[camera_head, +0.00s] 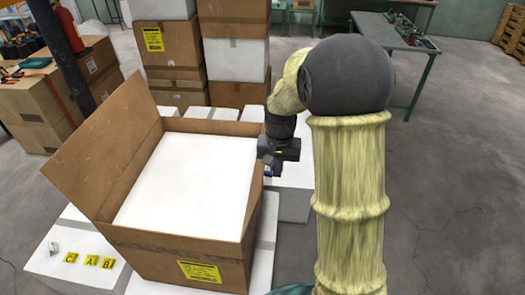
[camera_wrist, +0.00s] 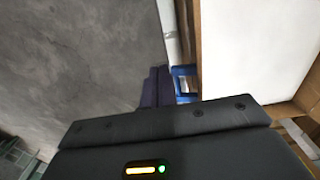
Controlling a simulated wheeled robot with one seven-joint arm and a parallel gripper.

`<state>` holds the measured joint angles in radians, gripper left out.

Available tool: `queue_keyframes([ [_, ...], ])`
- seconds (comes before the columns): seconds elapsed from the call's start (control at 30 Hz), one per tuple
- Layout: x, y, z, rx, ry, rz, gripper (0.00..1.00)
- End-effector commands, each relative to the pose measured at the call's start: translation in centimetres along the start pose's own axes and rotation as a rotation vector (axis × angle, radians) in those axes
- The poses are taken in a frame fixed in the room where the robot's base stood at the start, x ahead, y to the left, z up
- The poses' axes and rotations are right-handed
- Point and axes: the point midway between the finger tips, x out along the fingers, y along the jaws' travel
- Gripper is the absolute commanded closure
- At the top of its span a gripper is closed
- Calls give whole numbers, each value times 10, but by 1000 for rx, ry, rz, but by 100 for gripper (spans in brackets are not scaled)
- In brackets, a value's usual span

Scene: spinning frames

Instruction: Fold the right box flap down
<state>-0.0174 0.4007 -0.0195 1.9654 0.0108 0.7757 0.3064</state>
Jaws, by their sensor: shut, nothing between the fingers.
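A cardboard box (camera_head: 170,268) stands open in the middle of the head view, with a flat white surface (camera_head: 190,180) inside its rim. Its left flap (camera_head: 105,150) stands up and leans outward. My gripper (camera_head: 271,168) is at the outer right side of the box, near the rim's far half. In the wrist view its dark fingers (camera_wrist: 155,88) are together and empty, just left of the brown box edge (camera_wrist: 193,45). I cannot tell whether they touch the flap.
A small blue thing (camera_wrist: 186,84) lies beside the fingers. Stacked boxes (camera_head: 235,60) stand behind, and a large carton (camera_head: 45,105) with tools on it stands at the left. White pallets or boxes (camera_head: 290,190) lie around the box. Grey floor (camera_head: 450,170) is clear at the right.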

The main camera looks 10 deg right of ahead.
Motion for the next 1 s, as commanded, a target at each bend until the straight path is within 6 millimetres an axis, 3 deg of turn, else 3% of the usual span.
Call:
queue_keyframes([
  [1.0,5,-68,0,-1,2,-1,100],
])
